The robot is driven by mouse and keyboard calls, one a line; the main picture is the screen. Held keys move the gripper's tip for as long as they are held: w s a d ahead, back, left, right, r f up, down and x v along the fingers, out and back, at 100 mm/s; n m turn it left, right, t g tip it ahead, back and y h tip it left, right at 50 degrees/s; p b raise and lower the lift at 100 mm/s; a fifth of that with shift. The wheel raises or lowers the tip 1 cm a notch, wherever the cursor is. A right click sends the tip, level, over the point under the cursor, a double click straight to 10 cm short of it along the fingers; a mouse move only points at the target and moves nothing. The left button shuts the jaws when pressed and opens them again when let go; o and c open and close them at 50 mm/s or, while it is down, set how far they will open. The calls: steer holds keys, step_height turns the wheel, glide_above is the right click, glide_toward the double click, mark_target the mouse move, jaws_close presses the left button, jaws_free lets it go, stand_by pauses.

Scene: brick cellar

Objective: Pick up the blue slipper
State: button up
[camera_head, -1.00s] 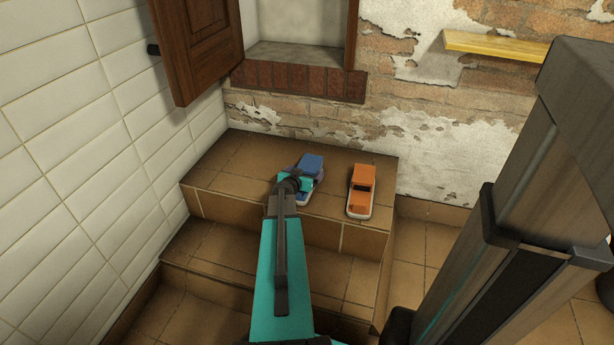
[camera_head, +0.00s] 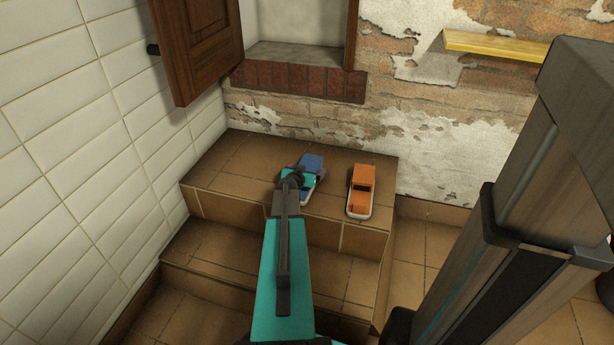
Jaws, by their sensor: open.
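The blue slipper (camera_head: 312,162) lies on the tiled top step, its blue far end and part of a pale lower edge showing. My gripper (camera_head: 300,178) is open at the end of my teal arm, over the slipper's near half in the picture, and covers much of it. My wrist hides the fingertips, so I cannot tell whether they touch the slipper.
An orange slipper-like thing (camera_head: 361,192) with a pale sole lies close to the right on the same top step (camera_head: 236,165). A white tiled wall (camera_head: 80,150) is at left, a peeling brick wall (camera_head: 440,150) behind. A wooden shutter (camera_head: 200,50) hangs above left.

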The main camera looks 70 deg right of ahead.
steer(key=c, duration=1)
steer(key=shift+r+p, duration=0.3)
steer(key=shift+r, duration=0.45)
step_height(320, 180, up, 2)
steer(key=shift+r+p, duration=0.15)
steer(key=shift+p, duration=0.25)
steer(key=s+a, duration=0.2)
steer(key=a, duration=0.2)
steer(key=s+a, duration=0.3)
steer(key=a, duration=0.2)
steer(key=s+a+r+b, duration=0.1)
steer(key=s+a, duration=0.1)
steer(key=a, duration=0.3)
steer(key=shift+s+r, duration=0.1)
steer(key=shift+s, duration=0.2)
